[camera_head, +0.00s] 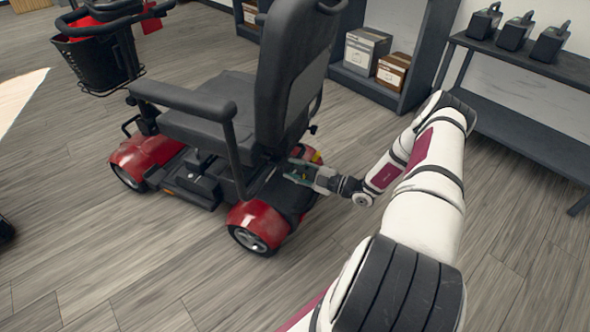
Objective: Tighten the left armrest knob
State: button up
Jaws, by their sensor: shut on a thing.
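A red and black mobility scooter (203,172) stands facing the upper left, with its left side toward me. Its left armrest (183,99) is level, and its post runs down beside the seat (211,124) to the frame. My gripper (299,171) is low behind the seat back (294,72), above the rear red fender, reaching in from the right. It is shut on the left armrest knob at the back of the seat frame. The knob is too small and covered by the fingers to make out, so its turn and tightness cannot be told.
A dark shelf (505,122) with several black battery packs stands at the right. Boxes (367,52) sit on a low shelf behind the scooter. A black basket (98,62) hangs at the scooter's front. The wood floor on the near side is clear.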

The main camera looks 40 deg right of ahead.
jog(key=o, duration=1.1)
jog(key=shift+o, duration=0.2)
jog(key=v, duration=1.2)
